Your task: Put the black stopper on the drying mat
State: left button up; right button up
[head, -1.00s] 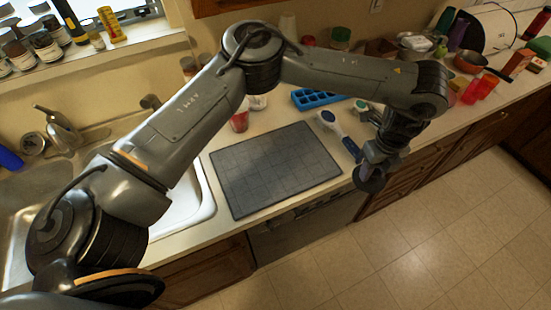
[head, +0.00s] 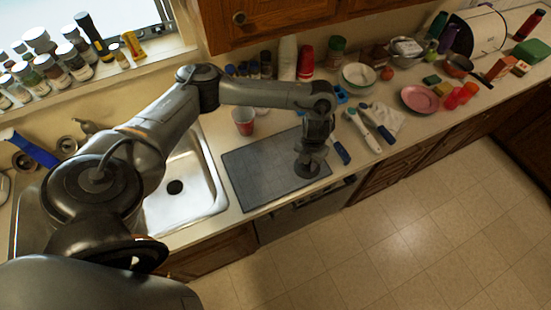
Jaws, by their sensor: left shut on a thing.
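The drying mat (head: 252,178) is a dark grey rectangle on the counter to the right of the sink. My left gripper (head: 311,158) points down over the right part of the mat. It is shut on the black stopper (head: 307,170), a dark round piece at its fingertips. I cannot tell whether the stopper touches the mat or hangs just above it. The fingers are small and dark against the mat. My right gripper is not in view.
The sink basin (head: 190,195) lies left of the mat. A red cup (head: 243,121) stands behind the mat. A blue-handled brush (head: 340,151) and a white-handled tool (head: 362,130) lie to its right. The mat's left and middle are clear.

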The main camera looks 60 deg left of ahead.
aim_at(275, 164)
pick_arm(q)
jog(key=shift+s+a, duration=0.45)
jog(key=shift+s, duration=0.15)
jog(key=shift+s+a+f, duration=0.15)
jog(key=shift+a, duration=0.15)
jog(key=s+a+f, duration=0.1)
jog(key=a+f, duration=0.1)
jog(key=a, duration=0.1)
jog(key=s+a+f, duration=0.1)
jog(key=a+f, duration=0.1)
jog(key=a, duration=0.1)
jog(key=s+a+f, duration=0.2)
jog(key=a, duration=0.1)
jog(key=shift+a+b, duration=0.35)
jog(key=shift+b, duration=0.05)
jog(key=shift+s+a+f, duration=0.15)
jog(key=shift+a+f, duration=0.15)
jog(key=shift+a, duration=0.1)
notch_tip(275, 164, down, 3)
jog(key=shift+d+f+p, duration=0.1)
jog(key=shift+p, duration=0.5)
jog(key=shift+f, duration=0.45)
